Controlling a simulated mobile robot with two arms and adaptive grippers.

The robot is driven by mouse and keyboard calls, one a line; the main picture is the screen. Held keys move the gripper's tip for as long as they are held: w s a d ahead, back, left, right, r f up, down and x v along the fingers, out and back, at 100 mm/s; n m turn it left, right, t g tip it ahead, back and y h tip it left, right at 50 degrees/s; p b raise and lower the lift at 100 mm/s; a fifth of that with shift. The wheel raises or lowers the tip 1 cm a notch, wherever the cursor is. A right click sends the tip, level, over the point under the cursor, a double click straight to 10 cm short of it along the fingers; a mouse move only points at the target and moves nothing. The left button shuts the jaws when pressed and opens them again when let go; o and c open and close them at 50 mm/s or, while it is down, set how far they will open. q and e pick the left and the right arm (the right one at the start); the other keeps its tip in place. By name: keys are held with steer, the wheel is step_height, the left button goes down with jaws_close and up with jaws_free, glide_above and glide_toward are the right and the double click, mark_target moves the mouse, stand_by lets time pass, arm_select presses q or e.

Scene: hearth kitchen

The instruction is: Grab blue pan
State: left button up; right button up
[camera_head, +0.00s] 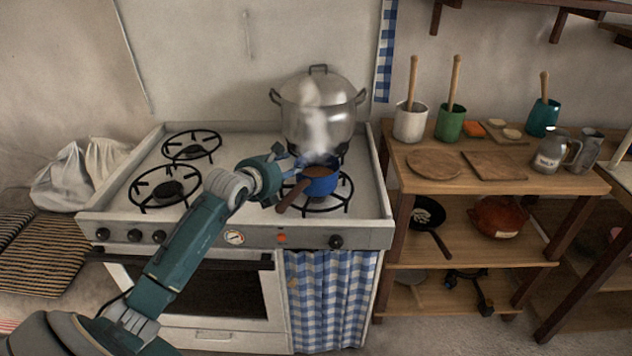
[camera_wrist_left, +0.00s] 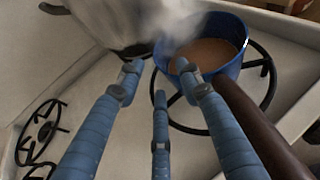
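The blue pan (camera_head: 322,186) sits on the front right burner of the white stove, with brown liquid inside and steam above it. Its dark brown handle (camera_head: 292,196) points to the front left. My left gripper (camera_head: 287,168) is beside the pan, at its left. In the left wrist view the blue pan (camera_wrist_left: 228,68) is at the upper right, and its handle runs down to the lower right corner. The fingers of my left gripper (camera_wrist_left: 160,85) are spread with nothing between them. The handle lies right of the rightmost finger; I cannot tell if they touch. My right gripper is not in view.
A large steaming metal pot (camera_head: 318,112) stands on the back right burner, close behind the pan. The two left burners (camera_head: 165,187) are empty. A wooden shelf (camera_head: 470,196) with utensil pots and boards stands right of the stove.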

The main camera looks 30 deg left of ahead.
mark_target(297, 163)
arm_select(q)
steer(key=p+x, duration=0.1)
steer(key=x, duration=0.4)
steer(key=shift+w+a, duration=0.1)
steer(key=shift+w, duration=0.05)
steer(key=shift+w+f, duration=0.25)
steer(key=shift+w, duration=0.25)
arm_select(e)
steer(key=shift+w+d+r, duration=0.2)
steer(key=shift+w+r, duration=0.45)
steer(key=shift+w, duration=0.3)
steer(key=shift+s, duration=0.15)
arm_select(q)
jaws_close()
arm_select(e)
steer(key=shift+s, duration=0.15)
